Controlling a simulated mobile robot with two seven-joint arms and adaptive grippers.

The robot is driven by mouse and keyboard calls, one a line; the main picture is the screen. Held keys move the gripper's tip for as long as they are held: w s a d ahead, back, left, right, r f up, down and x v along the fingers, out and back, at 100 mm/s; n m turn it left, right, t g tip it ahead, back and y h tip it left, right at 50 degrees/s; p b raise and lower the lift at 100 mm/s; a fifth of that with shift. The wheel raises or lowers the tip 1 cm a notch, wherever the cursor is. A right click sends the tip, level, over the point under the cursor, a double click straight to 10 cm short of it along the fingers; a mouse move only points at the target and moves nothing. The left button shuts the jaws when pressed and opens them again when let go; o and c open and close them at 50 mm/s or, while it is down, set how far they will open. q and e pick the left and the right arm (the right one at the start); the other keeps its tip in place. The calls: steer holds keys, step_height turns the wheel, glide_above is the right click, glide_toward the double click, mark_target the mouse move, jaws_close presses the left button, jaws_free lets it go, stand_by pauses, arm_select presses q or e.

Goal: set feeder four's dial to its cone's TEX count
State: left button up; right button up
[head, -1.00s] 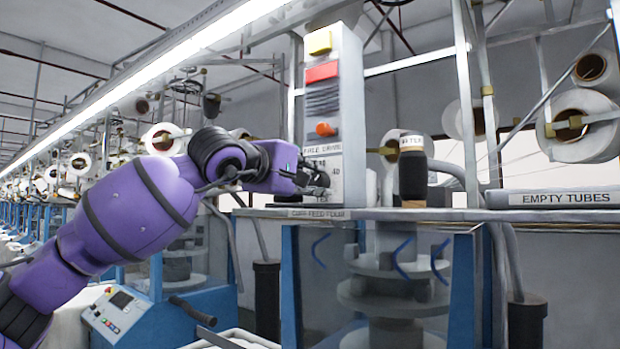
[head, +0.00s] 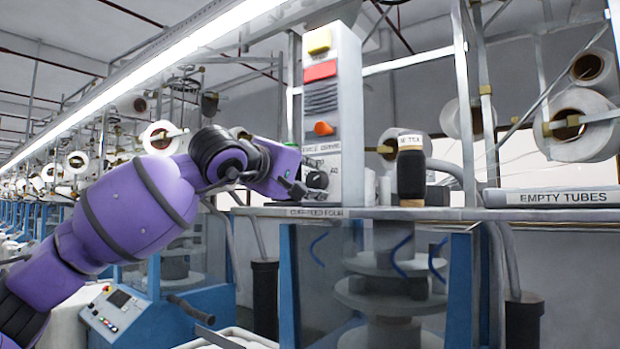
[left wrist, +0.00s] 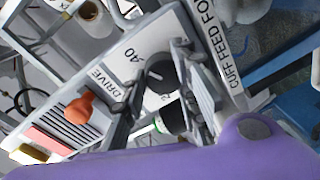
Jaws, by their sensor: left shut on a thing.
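The dial (left wrist: 160,75) is a black round knob with a pale pointer line, on the white face of the feeder's drive box (head: 348,110). A ".40" marking (left wrist: 132,55) is beside it; other scale figures are partly hidden. My left gripper (head: 300,186) is at the lower front of the box. In the left wrist view its fingers (left wrist: 163,92) stand on both sides of the dial, shut on it. The black cone (head: 411,178) stands upright on the shelf with a white band reading TEX; its number is too blurred to read. My right gripper is out of view.
The narrow shelf (head: 455,213) runs beneath box and cone. An "EMPTY TUBES" container (head: 558,197) lies at the right. Metal posts rise behind.

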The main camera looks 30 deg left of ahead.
arm_select(q)
steer(key=o, duration=0.7)
steer(key=shift+s+a+r, duration=0.1)
steer(key=shift+s+r, duration=0.15)
steer(key=shift+r, duration=0.55)
steer(key=shift+o, duration=1.4)
steer(key=shift+w, duration=0.1)
steer(key=shift+o, duration=0.2)
steer(key=shift+w+d+f, duration=0.15)
steer(key=shift+d+f, duration=0.05)
steer(key=shift+f, duration=0.1)
steer(key=shift+a+f, duration=0.1)
steer(key=shift+f, duration=0.1)
steer(key=s, duration=1.2)
steer(key=shift+a+r, duration=0.25)
steer(key=shift+r, duration=0.05)
steer(key=shift+w+f, duration=0.1)
